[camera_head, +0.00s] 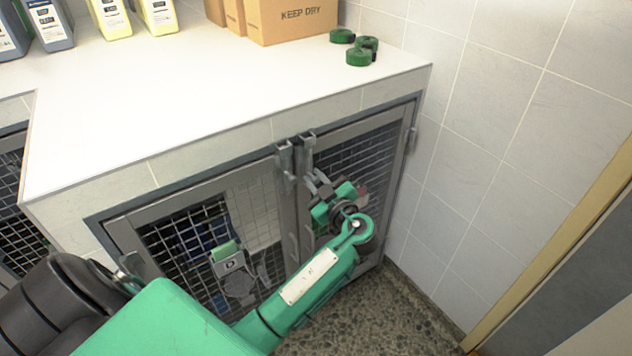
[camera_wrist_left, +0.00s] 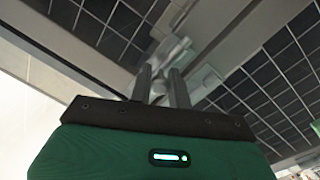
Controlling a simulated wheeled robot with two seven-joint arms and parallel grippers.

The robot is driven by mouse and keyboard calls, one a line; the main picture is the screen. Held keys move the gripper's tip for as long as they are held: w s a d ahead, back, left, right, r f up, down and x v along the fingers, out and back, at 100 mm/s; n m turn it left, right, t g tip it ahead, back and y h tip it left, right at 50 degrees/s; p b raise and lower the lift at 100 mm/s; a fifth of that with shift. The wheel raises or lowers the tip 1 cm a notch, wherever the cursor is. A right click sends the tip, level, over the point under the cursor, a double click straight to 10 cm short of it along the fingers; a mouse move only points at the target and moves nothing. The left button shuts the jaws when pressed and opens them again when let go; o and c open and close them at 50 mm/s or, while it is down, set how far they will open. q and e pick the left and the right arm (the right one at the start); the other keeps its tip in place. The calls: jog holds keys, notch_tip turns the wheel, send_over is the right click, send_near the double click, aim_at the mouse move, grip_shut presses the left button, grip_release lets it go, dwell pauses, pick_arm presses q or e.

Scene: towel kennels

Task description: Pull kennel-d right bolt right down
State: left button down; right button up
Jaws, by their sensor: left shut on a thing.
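Two grey bolts sit side by side at the top of the meeting door frames of the mesh kennel: the left bolt (camera_head: 286,163) and the right bolt (camera_head: 307,143). My left gripper (camera_head: 314,181) is just below the right bolt, in front of the right mesh door (camera_head: 380,150). In the left wrist view its two dark fingers (camera_wrist_left: 160,76) are close together, shut on a grey part at the door frame, which looks like the right bolt's handle. My right gripper is not in view.
The left mesh door (camera_head: 190,225) carries a grey plate with a green tag (camera_head: 226,250). Above is a white counter (camera_head: 200,100) with bottles, cardboard boxes (camera_head: 290,22) and green rolls (camera_head: 362,50). A tiled wall (camera_head: 480,150) stands close on the right. Speckled floor (camera_head: 400,315) is clear below.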

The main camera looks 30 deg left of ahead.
pick_arm(q)
jog(key=shift+s+f, duration=0.1)
jog(key=shift+f, duration=0.15)
jog(key=c, duration=1.4)
grip_release()
jog(key=shift+a, duration=0.1)
jog(key=shift+o, duration=0.2)
jog(key=shift+r, duration=0.1)
